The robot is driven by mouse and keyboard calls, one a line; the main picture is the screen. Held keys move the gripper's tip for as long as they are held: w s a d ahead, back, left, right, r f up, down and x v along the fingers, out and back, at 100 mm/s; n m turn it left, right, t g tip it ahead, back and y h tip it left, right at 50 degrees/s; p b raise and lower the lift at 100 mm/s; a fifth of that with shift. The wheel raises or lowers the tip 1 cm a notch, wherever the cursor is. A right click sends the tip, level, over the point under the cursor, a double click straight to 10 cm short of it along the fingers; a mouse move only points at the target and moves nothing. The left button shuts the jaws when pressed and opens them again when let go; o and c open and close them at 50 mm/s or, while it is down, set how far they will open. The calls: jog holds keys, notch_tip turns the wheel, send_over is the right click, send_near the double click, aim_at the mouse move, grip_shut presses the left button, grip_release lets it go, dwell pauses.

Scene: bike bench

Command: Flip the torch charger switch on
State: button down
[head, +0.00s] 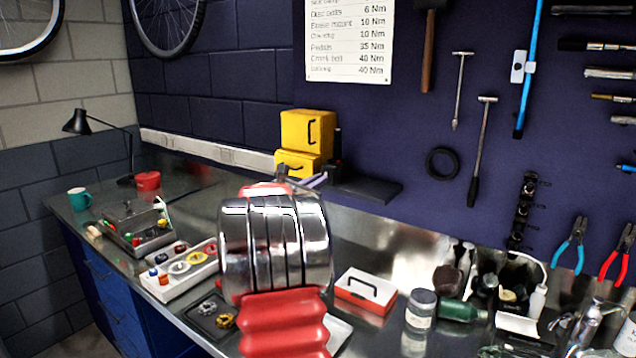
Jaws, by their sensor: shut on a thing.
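My own red and chrome arm fills the middle of the head view and hides most of my gripper (303,181). Only small grey parts of it show above the chrome links, in front of the yellow boxes and left of a dark shelf. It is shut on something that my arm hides. A slim dark upright object (338,146) with a little red stands at the wall just behind; I cannot tell whether it is the torch or its charger. No charger switch can be made out, so its position cannot be told.
Yellow boxes (307,130) and a black shelf (365,189) are at the wall. Bottles and jars crowd the right.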

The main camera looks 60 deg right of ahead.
jog(key=shift+r+y, duration=0.25)
jog(key=shift+y, duration=0.15)
jog(key=shift+d+r+t+y, duration=0.15)
jog(key=shift+r+y, duration=0.4)
jog(key=shift+y, duration=0.7)
jog(key=shift+d+r+t+y, duration=0.15)
jog(key=shift+r+y, duration=0.4)
jog(key=shift+y, duration=0.75)
jog(key=shift+d+r+t+y, duration=0.15)
jog(key=shift+r+y, duration=0.4)
jog(key=shift+y, duration=0.7)
jog(key=shift+s+d+r+m+y, duration=0.1)
jog(key=shift+d+r+m+y, duration=0.15)
jog(key=shift+y, duration=0.45)
jog(key=c, duration=1.9)
grip_release()
jog(key=shift+a+f, duration=0.1)
jog(key=shift+a, duration=0.1)
jog(key=v, duration=1.3)
jog(key=shift+r, duration=0.3)
